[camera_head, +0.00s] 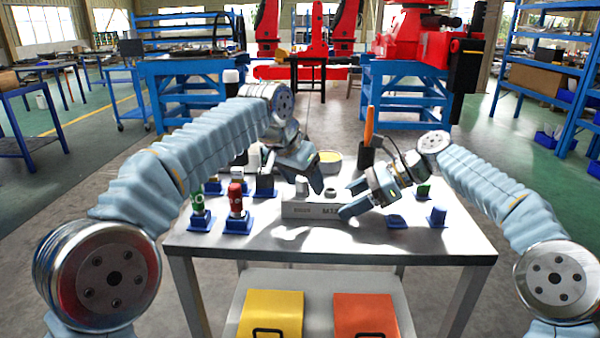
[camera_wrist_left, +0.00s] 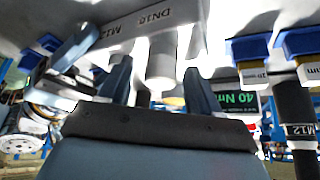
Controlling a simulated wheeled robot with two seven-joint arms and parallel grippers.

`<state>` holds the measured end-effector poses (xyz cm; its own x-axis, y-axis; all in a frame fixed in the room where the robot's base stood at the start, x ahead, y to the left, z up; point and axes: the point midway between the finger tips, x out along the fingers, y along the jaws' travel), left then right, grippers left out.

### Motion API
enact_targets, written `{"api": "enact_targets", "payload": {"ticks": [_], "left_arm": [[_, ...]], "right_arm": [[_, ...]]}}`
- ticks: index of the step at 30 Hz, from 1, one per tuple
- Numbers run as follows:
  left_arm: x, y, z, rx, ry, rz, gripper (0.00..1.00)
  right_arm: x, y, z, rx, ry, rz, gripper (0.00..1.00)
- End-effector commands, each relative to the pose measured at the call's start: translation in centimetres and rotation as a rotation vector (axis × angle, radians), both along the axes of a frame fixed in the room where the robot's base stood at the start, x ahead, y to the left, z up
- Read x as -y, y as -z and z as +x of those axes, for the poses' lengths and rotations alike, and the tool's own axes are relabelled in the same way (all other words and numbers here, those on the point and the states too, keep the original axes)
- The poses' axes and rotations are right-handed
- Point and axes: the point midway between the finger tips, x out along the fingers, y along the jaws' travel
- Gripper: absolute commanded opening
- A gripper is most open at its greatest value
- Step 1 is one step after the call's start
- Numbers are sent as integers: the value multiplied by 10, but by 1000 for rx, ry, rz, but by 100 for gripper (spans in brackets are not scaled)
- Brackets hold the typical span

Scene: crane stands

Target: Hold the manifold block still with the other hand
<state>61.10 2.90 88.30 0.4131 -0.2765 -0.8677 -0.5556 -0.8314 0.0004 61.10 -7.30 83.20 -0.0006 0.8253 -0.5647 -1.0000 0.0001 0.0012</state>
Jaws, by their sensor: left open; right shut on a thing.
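The manifold block (camera_head: 325,210) is a pale grey bar with dark lettering, lying on the table near its middle. In the left wrist view the block (camera_wrist_left: 138,28) runs across the top, marked DN16 and M12. A pale cylinder (camera_wrist_left: 162,58) on it shows between my left fingers. My left gripper (camera_head: 316,186) is open, just behind and above the block; its fingers (camera_wrist_left: 157,82) stand apart on either side of the cylinder. My right gripper (camera_head: 350,201) is shut on the block's right end; its fingers partly hide that end.
Blue holders with a red-topped piece (camera_head: 236,196) and a green-topped piece (camera_head: 197,203) stand at left. Blue holders (camera_head: 438,215) stand at right. An orange-handled tool (camera_head: 369,126) stands upright behind my right gripper. The table's front strip is clear.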

Motion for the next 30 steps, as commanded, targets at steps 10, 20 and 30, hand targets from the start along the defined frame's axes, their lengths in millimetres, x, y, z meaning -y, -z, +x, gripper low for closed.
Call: {"api": "enact_targets", "payload": {"ticks": [10, 20, 30], "left_arm": [[0, -1, 0, 0, 0, 0, 37], [0, -1, 0, 1, 0, -1, 0], [0, -3, 0, 1, -10, -1, 0]], "right_arm": [[-1, -3, 0, 4, 0, 5, 22], [-1, -3, 0, 4, 0, 5, 22], [-1, -2, 0, 3, -1, 4, 22]]}}
